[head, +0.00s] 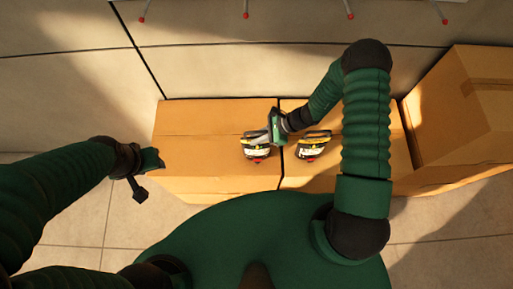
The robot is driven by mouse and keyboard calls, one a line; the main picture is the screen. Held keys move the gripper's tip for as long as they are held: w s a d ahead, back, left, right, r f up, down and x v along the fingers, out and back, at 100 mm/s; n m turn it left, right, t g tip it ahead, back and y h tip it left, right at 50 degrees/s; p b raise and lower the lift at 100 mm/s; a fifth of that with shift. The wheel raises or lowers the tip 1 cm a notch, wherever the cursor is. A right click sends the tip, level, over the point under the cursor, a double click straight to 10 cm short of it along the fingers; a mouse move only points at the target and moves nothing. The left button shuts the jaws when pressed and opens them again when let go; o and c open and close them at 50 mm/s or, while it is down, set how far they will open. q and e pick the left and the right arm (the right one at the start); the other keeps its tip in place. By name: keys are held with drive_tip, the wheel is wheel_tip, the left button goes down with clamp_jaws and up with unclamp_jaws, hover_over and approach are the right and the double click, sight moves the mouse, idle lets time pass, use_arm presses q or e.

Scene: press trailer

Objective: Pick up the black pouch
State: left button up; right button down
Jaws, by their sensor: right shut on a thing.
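Two small, similar packs with black, yellow and white parts and a red tip lie over the cardboard boxes. I take them for pouches, but the view is too small to be sure. My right gripper (270,133) is shut on the left pouch (256,148), near the seam between two boxes. The right pouch (313,147) lies on the right-hand box, just right of that gripper. Whether the held pouch still touches the box cannot be told. My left gripper (146,175) is open and empty at the left box's left edge.
The left cardboard box (205,122) and the right cardboard box (400,155) stand side by side against a panelled wall. A taller box (465,110) stands at the far right. Red-tipped rods (247,14) hang along the top. The tiled floor is bare at lower left.

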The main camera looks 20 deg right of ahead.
sight(259, 132)
drive_tip(key=shift+w+r, duration=0.1)
drive_tip(key=shift+r, duration=0.15)
idle(0.3)
drive_tip(key=shift+r, duration=0.2)
drive_tip(key=shift+r+b, duration=0.6)
drive_tip(key=shift+r, duration=0.8)
drive_tip(key=shift+s+d+b, duration=0.2)
drive_tip(key=shift+s+d, duration=0.1)
drive_tip(key=shift+s, duration=0.2)
drive_tip(key=shift+s+d+b, duration=0.15)
drive_tip(key=shift+s+d, duration=0.1)
drive_tip(key=shift+s, duration=0.2)
drive_tip(key=s+d+b, duration=0.1)
drive_tip(key=s+d, duration=0.2)
drive_tip(key=s, duration=0.3)
drive_tip(key=s+d+r+b, duration=0.1)
drive_tip(key=s+d+b, duration=0.1)
drive_tip(key=s+d, duration=0.2)
drive_tip(key=shift+s+r, duration=0.2)
drive_tip(key=shift+s, duration=0.75)
